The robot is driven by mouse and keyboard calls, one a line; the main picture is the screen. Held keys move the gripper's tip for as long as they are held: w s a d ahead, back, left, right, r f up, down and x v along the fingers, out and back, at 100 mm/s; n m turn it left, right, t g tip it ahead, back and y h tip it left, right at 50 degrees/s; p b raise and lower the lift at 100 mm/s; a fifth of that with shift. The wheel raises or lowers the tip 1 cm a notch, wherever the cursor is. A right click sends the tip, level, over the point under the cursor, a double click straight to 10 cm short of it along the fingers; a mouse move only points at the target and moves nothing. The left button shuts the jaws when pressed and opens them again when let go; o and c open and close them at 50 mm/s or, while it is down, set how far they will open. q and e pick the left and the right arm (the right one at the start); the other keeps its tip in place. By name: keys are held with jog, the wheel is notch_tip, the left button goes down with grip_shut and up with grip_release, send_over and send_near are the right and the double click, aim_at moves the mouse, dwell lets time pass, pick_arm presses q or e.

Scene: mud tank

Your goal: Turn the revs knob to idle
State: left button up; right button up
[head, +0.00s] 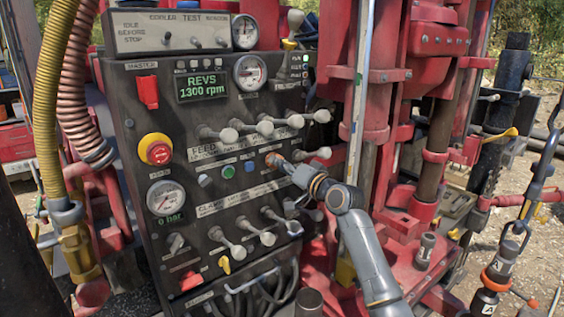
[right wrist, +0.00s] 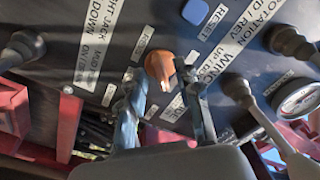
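The dark control panel has a revs display (head: 202,86) that reads 1300 rpm. An orange knob (right wrist: 160,66), which I take to be the revs knob, is on the panel in the right wrist view. In the head view a bit of the orange knob (head: 272,160) shows at my right fingertips, mostly hidden. My right gripper (right wrist: 162,82) is open, with one finger on each side of the knob. Small gaps seem to show between fingers and knob. In the head view the right gripper (head: 284,166) reaches the panel from the lower right. My left gripper is not in view.
Several grey-knobbed levers (head: 264,127) stick out above the right gripper, and more levers (head: 267,238) below. A green button (head: 228,172) and a red emergency stop (head: 157,150) sit to the left. The red rig mast (head: 385,90) stands right of the panel.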

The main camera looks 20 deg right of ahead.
jog(key=shift+w, duration=0.1)
grip_shut()
jog(key=shift+n+b, duration=3.8)
jog(key=shift+n, duration=0.5)
